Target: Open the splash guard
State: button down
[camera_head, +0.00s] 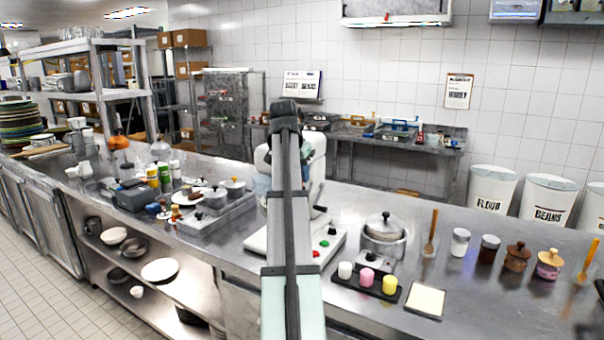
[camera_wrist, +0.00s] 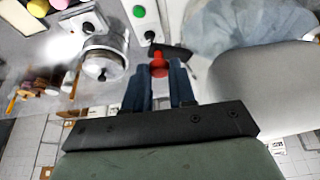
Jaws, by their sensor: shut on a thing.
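A white stand machine (camera_head: 318,148) stands behind my arm in the head view, on a base (camera_head: 263,244) with red and green buttons. Its big white body (camera_wrist: 262,85) fills the right of the wrist view. The splash guard (camera_wrist: 225,28) is a clear bluish curved shell beside it; a bluish part also shows in the head view (camera_head: 262,184). A red knob (camera_wrist: 158,68) on a short dark bar sits between the fingertips of my gripper (camera_wrist: 160,72), which is shut on it.
Right of the machine are a lidded pot (camera_head: 384,240), a black tray (camera_head: 345,286) with small coloured cups, and a white square board (camera_head: 425,300). Several jars stand farther right. A grey tray with pots (camera_head: 215,218) lies to the left. The steel counter is crowded.

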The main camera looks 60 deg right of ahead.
jog(key=c, duration=1)
grip_release()
jog(key=shift+o, duration=0.2)
jog(key=v, duration=1.4)
jog(key=shift+d, duration=0.1)
